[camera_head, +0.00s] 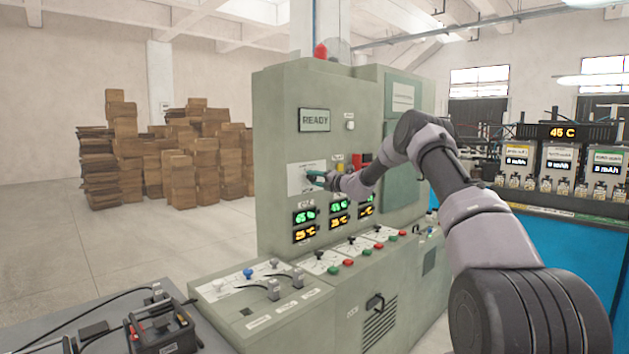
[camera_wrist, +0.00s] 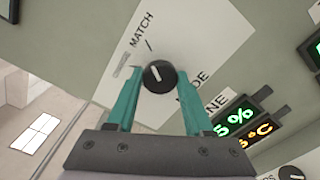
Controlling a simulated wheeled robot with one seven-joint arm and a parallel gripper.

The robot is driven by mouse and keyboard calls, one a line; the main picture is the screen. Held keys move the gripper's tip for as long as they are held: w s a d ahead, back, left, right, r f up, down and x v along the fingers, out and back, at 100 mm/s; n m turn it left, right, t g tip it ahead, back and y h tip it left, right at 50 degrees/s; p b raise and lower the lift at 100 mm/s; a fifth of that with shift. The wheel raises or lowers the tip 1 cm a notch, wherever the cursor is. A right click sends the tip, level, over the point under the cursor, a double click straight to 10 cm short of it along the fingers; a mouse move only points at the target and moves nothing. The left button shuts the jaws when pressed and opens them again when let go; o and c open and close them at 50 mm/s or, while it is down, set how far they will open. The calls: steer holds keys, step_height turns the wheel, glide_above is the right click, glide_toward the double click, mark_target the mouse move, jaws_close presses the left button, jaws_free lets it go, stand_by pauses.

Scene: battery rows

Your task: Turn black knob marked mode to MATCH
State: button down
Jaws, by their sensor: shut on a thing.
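The black mode knob (camera_wrist: 158,77) sits on a white label plate (camera_wrist: 212,45), and a white line marks its face. The word MATCH is printed up and left of the knob, with a short tick below it. The line leans up-left, roughly toward that tick; I cannot tell whether it lines up exactly. MODE is printed to the lower right, partly hidden by a finger. My gripper (camera_wrist: 160,71) has its teal fingers on both sides of the knob, shut on it. In the head view my gripper (camera_head: 317,178) is at the white plate (camera_head: 296,182) on the green cabinet.
Lit displays (camera_head: 304,216) are just below the plate. A READY screen (camera_head: 314,120) is above it. A sloping desk (camera_head: 240,310) with switches and buttons juts out below. A battery rack (camera_head: 560,150) stands at the right, stacked boxes (camera_head: 125,150) at the back left.

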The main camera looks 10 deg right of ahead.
steer(key=shift+d, duration=0.1)
steer(key=shift+c, duration=1.4)
jaws_free()
steer(key=v, duration=1.1)
